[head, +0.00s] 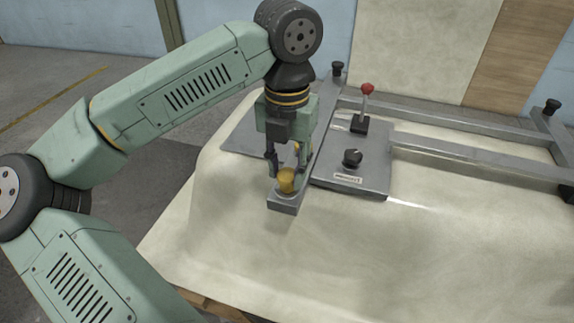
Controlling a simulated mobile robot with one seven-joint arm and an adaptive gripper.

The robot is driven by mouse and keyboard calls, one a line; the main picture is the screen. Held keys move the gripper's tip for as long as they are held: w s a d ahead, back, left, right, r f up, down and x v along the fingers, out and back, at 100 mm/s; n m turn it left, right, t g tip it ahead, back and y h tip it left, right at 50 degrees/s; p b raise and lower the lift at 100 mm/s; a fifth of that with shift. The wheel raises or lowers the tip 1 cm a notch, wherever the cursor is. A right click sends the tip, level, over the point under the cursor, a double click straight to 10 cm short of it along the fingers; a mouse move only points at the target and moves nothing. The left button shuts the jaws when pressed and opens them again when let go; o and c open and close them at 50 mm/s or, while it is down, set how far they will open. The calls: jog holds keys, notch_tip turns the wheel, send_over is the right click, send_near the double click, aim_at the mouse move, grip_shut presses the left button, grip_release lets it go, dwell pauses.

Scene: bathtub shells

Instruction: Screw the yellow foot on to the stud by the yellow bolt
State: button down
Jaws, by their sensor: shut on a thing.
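A round yellow piece, which looks like the yellow foot (286,184), sits at the end of a grey metal bar (285,205). My gripper (285,174) points down over it, with its fingers shut on its sides. The fingers and the foot hide the stud. I cannot tell how far the foot is down on it or whether it touches the bar.
A cream upturned tub shell (420,255) lies beneath. A grey plate with a black knob (352,157) and a red-topped lever (367,90) stands close right of my gripper. Black feet (337,69) (552,106) stand on the frame's far corners. The shell's front is clear.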

jog(key=m+b, duration=0.1)
jog(key=m, duration=0.5)
jog(key=shift+f, duration=0.1)
jog(key=m+b, duration=0.1)
jog(key=m, duration=0.2)
jog(key=shift+m, duration=0.3)
jog(key=m, duration=0.3)
jog(key=c, duration=1.1)
grip_release()
jog(key=shift+c, duration=0.7)
